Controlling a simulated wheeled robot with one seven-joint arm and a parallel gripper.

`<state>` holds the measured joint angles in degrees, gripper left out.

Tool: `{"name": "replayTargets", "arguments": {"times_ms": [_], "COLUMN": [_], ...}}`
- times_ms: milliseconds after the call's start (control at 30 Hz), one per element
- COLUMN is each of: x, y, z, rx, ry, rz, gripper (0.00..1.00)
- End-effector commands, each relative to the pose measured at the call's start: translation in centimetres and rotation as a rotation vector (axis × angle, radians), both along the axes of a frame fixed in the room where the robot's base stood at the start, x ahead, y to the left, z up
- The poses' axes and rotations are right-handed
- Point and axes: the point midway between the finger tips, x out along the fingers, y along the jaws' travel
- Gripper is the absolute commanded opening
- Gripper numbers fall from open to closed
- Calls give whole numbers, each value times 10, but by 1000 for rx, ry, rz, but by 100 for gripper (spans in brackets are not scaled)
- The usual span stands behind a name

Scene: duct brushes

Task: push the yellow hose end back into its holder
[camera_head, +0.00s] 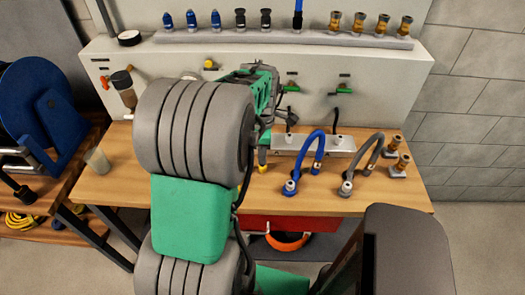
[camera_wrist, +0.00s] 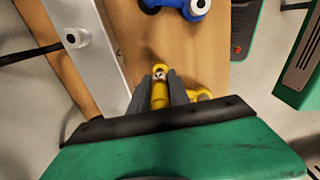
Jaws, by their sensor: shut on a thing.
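The yellow hose end (camera_wrist: 159,92) is between the fingers of my gripper (camera_wrist: 160,82) in the wrist view. The gripper is shut on it, with its metal tip showing between the fingers. More yellow hose fitting (camera_wrist: 204,95) shows just right of the fingers. The silver holder rail (camera_wrist: 100,50) lies left of the gripper, apart from the hose end, with a pale round socket (camera_wrist: 75,38) on it. In the head view the rail (camera_head: 335,146) stands on the bench, and a bit of yellow (camera_head: 262,158) shows beside my arm. My arm hides most of the gripper area there.
A blue hose (camera_head: 320,150) and a grey hose (camera_head: 372,158) arch from the rail to the wooden bench (camera_head: 410,196). Brass fittings (camera_head: 398,166) stand at the right. A cup (camera_head: 97,161) stands at the left. The panel behind carries green valves (camera_head: 345,90).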

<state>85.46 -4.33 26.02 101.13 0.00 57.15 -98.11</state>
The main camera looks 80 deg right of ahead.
Motion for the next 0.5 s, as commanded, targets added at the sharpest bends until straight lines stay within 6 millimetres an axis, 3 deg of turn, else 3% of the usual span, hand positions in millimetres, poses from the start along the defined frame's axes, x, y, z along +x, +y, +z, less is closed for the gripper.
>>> {"name": "replayTargets", "arguments": {"times_ms": [133,500], "x": [0,0], "y": [0,0], "z": [-12,-13], "rx": [1,0], "ry": [0,0], "rz": [0,0], "gripper": [0,0]}}
